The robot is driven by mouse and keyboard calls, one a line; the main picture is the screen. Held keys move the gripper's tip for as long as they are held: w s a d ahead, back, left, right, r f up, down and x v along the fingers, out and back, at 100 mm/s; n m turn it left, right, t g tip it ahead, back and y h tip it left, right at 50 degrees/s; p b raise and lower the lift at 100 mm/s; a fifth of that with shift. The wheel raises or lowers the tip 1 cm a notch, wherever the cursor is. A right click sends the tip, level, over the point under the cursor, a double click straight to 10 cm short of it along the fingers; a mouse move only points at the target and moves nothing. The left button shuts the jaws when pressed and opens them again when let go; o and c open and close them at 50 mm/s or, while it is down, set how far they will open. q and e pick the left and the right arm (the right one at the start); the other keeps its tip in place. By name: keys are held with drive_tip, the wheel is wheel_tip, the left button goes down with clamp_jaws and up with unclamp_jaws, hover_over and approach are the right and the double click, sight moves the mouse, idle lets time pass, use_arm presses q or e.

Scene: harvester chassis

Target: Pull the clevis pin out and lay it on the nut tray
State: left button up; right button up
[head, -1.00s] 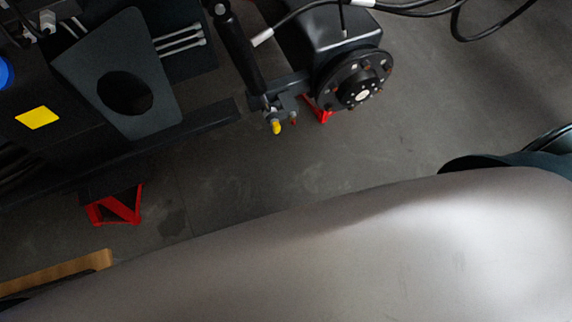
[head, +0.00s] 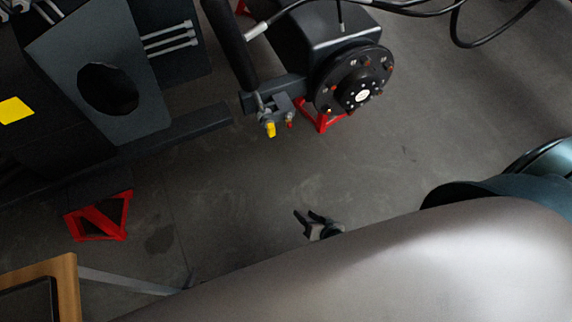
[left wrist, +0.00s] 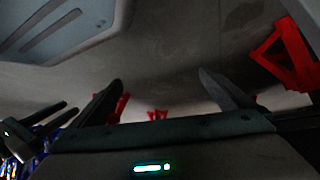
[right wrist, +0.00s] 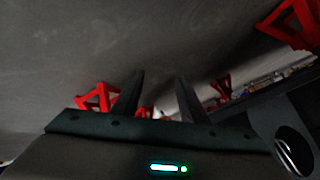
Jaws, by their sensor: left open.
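A yellow-ended part (head: 270,129), likely the clevis pin, sits at the bracket below the black cylinder in the head view. A dark tray (head: 28,303), perhaps the nut tray, is cut off on the wooden table at lower left. My right gripper (head: 308,216) is open and empty above the floor, below the bracket in the picture. Its spread fingers show in the right wrist view (right wrist: 158,90). My left gripper (left wrist: 162,85) is open and empty in the left wrist view; in the head view my arm mostly hides it.
A wheel hub (head: 352,82) stands right of the bracket. A dark plate with a round hole (head: 60,50) and a beam (head: 185,128) lie to the left. Red stands (head: 100,217) support the chassis. Open floor lies between chassis and arms.

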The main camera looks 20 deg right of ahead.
use_arm(q)
drive_tip(key=w+d+r+t+h+b, duration=0.2)
drive_tip(key=w+d+r+t+b, duration=0.35)
drive_tip(key=w+r+b, duration=0.4)
wheel_tip(320, 180, up, 18)
drive_tip(key=s+d+t+h+b, duration=0.1)
drive_tip(key=s+t+b, duration=0.1)
drive_tip(key=b, duration=0.6)
drive_tip(key=shift+d+t+h, duration=0.2)
drive_tip(key=shift+t+h, duration=0.2)
drive_tip(key=shift+t, duration=0.25)
use_arm(e)
drive_tip(key=w+a+r+m+t+h, duration=0.1)
drive_tip(key=w+r+m+t, duration=0.8)
drive_tip(key=w+r, duration=0.7)
drive_tip(key=m, duration=0.3)
drive_tip(key=shift+w+r+m, duration=0.2)
drive_tip(key=shift+m, duration=0.1)
use_arm(q)
drive_tip(key=shift+f, duration=0.1)
